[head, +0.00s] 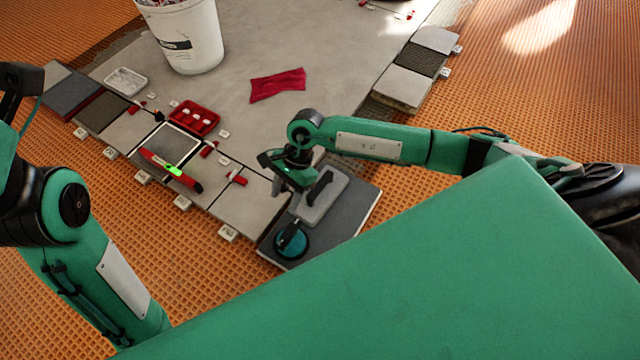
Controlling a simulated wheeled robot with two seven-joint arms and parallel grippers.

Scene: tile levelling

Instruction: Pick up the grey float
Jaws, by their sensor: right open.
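The grey float (327,208), a light grey plate with a dark handle, lies on a dark grey slab (345,228) right of the tile row. My right gripper (284,185) is open, just left of and close over the float's far part. It looks empty, and I cannot tell whether a finger touches the float. My right wrist hides a little of the area behind the float. My left arm stands at the left edge, but I cannot make out its fingers.
A teal round suction tool (291,241) sits on the same slab, close to the float. A red level (170,169) lies over the tiles, near a red tray (194,118). A white bucket (190,38) and red cloth (277,85) are farther back.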

